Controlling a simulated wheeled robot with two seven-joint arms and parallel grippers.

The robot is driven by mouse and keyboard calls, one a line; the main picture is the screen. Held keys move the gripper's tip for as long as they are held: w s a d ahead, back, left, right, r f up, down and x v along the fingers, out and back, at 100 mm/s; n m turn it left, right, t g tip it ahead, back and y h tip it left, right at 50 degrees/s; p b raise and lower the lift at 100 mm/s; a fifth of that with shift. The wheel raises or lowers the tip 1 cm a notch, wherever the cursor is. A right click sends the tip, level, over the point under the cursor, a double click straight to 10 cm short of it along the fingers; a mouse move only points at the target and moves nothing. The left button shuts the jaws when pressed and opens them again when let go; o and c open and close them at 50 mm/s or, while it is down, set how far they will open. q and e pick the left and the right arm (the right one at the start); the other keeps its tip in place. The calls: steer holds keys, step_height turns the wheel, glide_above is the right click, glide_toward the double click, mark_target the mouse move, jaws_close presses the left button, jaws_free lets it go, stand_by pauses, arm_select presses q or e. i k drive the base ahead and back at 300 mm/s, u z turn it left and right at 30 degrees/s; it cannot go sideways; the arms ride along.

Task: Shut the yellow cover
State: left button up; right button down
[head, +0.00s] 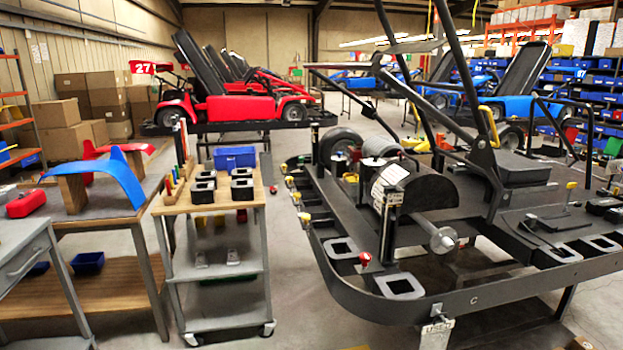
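I cannot pick out for certain which thing is the yellow cover. A curved yellow piece (489,126) stands on the dark kart frame (340,275), by the sloping black bars. Small yellow pieces (304,217) sit along the frame's left rim, and another yellow piece (571,186) tops a thin post at its right. Whether any of these is open or shut is too small to tell. Neither of my grippers is in view.
A wheeled cart (222,207) with black blocks and a blue bin (234,157) stands left of the frame. Workbenches holding a blue curved panel (107,178) are at far left. Red karts (235,107) stand behind. A strip of floor separates cart and frame.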

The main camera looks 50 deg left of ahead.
mark_target(354, 179)
steer(key=u, duration=1.85)
